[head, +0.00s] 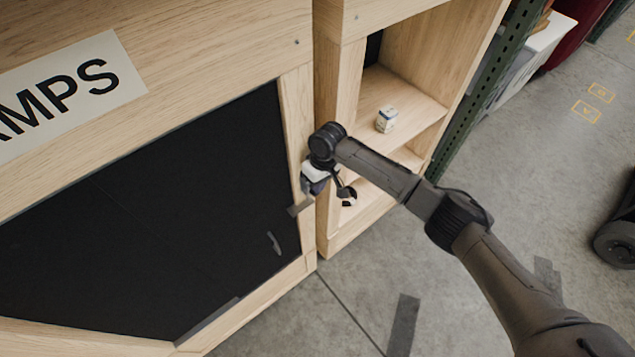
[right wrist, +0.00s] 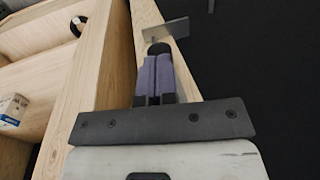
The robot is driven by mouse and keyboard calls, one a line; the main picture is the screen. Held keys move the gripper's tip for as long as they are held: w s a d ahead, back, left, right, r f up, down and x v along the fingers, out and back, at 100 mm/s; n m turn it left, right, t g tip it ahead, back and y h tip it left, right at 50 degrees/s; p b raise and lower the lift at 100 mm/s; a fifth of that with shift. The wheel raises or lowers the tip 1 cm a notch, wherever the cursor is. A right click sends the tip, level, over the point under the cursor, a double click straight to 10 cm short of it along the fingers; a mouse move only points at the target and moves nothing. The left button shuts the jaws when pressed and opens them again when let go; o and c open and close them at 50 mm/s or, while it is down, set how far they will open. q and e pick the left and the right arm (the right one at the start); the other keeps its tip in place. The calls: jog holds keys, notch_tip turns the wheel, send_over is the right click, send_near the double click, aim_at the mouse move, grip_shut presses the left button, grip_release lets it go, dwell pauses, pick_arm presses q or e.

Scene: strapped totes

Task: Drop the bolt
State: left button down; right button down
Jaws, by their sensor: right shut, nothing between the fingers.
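My right gripper (head: 314,188) is at the wooden post between the black panel (head: 150,210) and the shelf unit. Its purple fingers (right wrist: 157,75) are shut together with nothing between them. A dark rounded piece (right wrist: 158,48) shows just past the fingertips, in front of a flat grey metal plate (right wrist: 165,30). The plate also shows in the head view (head: 299,207), at the panel's right edge. This may be the bolt; I cannot tell its position or whether the fingers touch it. My left gripper is not in view.
A small white box (head: 386,120) stands on an open shelf to the right. A dark ring-shaped item (head: 348,196) lies on the shelf below. A green rack post (head: 480,100) stands beyond.

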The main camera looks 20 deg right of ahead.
notch_tip(320, 180, down, 3)
jog(key=shift+f+b, duration=0.15)
jog(key=shift+b, duration=0.25)
jog(key=shift+f, duration=0.1)
jog(key=shift+r+p, duration=0.4)
jog(key=shift+p, duration=0.1)
jog(key=d+r, duration=0.2)
jog(key=r, duration=0.9)
jog(key=w+d+r, duration=0.1)
jog(key=d+r, duration=0.1)
jog(key=r, duration=1)
jog(key=shift+w+d+r, duration=0.15)
jog(key=shift+w+d, duration=0.1)
jog(key=shift+w, duration=0.05)
